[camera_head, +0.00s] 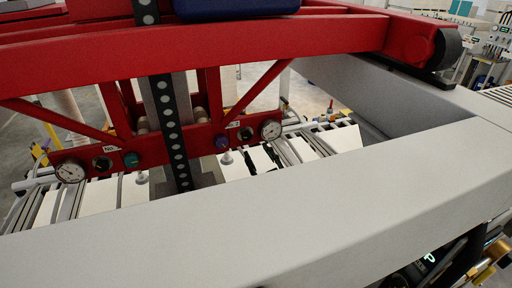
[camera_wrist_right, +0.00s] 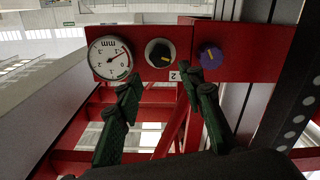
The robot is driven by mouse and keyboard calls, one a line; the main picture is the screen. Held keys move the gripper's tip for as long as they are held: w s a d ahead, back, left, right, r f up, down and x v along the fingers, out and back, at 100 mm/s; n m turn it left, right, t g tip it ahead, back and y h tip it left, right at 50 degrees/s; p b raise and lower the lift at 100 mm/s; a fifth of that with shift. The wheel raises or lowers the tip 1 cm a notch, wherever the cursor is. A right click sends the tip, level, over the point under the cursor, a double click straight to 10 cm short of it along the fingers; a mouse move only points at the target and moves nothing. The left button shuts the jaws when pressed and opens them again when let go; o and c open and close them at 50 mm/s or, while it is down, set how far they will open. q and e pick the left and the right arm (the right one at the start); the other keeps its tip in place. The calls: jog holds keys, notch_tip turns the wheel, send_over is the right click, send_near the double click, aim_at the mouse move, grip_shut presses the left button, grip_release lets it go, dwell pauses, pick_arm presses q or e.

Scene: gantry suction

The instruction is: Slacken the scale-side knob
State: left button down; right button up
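In the wrist view the number 2 panel appears upside down. It carries a black knob (camera_wrist_right: 158,53) with a yellow mark, between a round mm dial (camera_wrist_right: 109,58) and a purple knob (camera_wrist_right: 211,55). The black knob sits directly beside the dial. My right gripper (camera_wrist_right: 158,88) is open with nothing between its dark green fingers. Its tips lie just below the black knob in the picture, one close to the purple knob; contact cannot be told. My left gripper is out of view.
A red gantry frame (camera_head: 200,47) spans the head view, with a dotted vertical strip (camera_head: 169,110). A second dial (camera_head: 71,170), black knob (camera_head: 102,163) and teal knob (camera_head: 131,159) sit farther left. A wide pale beam (camera_head: 250,220) crosses the foreground and hides much below it.

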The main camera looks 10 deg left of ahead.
aim_at(247, 137)
jog(key=p+x, duration=0.2)
jog(key=x, duration=0.5)
jog(key=shift+w+a+p, duration=0.3)
jog(key=shift+p, duration=0.05)
jog(key=shift+w+a, duration=0.3)
jog(key=shift+w, duration=0.15)
jog(key=shift+c, duration=0.6)
jog(key=c, duration=0.8)
